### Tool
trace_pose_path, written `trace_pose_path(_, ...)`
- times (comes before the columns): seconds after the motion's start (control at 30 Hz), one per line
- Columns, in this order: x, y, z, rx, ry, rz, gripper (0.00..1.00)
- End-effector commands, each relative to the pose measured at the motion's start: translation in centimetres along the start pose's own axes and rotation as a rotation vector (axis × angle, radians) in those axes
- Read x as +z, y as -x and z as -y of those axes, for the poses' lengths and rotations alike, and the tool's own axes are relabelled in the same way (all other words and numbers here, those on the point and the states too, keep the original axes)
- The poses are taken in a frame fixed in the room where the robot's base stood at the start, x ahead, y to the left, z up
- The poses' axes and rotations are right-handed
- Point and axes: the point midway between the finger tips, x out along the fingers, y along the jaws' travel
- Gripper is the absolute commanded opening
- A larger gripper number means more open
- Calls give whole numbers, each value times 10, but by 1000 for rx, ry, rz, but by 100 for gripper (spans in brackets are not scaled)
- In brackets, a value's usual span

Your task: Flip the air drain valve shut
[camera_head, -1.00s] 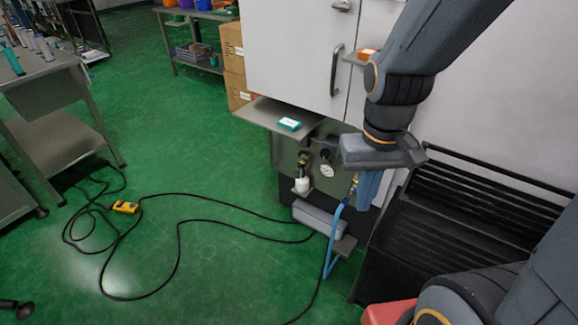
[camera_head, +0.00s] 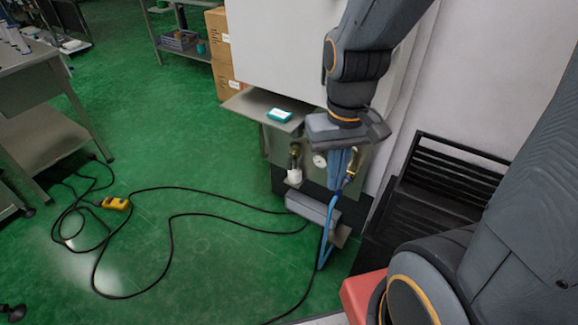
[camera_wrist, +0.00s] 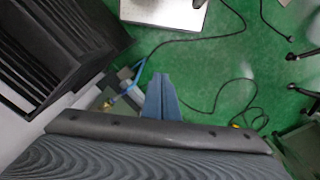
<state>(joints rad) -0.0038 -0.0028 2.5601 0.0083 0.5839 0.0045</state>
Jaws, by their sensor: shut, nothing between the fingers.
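The air drain valve seems to be the small brass fitting (camera_head: 351,173) at the top of the blue hose, on the lower front of the white machine. In the wrist view a brass fitting (camera_wrist: 109,104) shows left of my fingers, with the blue hose beside it. Its lever position is too small to tell. My gripper (camera_head: 333,188) points down in front of the panel, just left of the fitting in the head view, and its blue fingers are shut and empty. They also show in the wrist view (camera_wrist: 161,76). I cannot tell whether they touch anything.
A pressure gauge (camera_head: 319,161) and a white filter bowl (camera_head: 294,176) sit left of my fingers. A metal shelf (camera_head: 250,103) juts out above. A grey pedal-like box (camera_head: 312,206) is below. A black slatted rack (camera_head: 450,175) stands right. A black cable (camera_head: 171,240) crosses the green floor.

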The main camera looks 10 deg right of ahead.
Motion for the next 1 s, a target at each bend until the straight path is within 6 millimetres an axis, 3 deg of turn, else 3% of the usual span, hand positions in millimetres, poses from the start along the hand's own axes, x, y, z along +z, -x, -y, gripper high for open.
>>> trace_pose_path(0.13, -5, -4, 2, -3, 8, -8, 0)
trace_pose_path(0.27, -30, -23, 13, -18, 50, -57, 0)
trace_pose_path(0.7, -205, -145, 74, 23, 322, -459, 0)
trace_pose_path(1.0, -300, -225, 94, 231, 486, -704, 0)
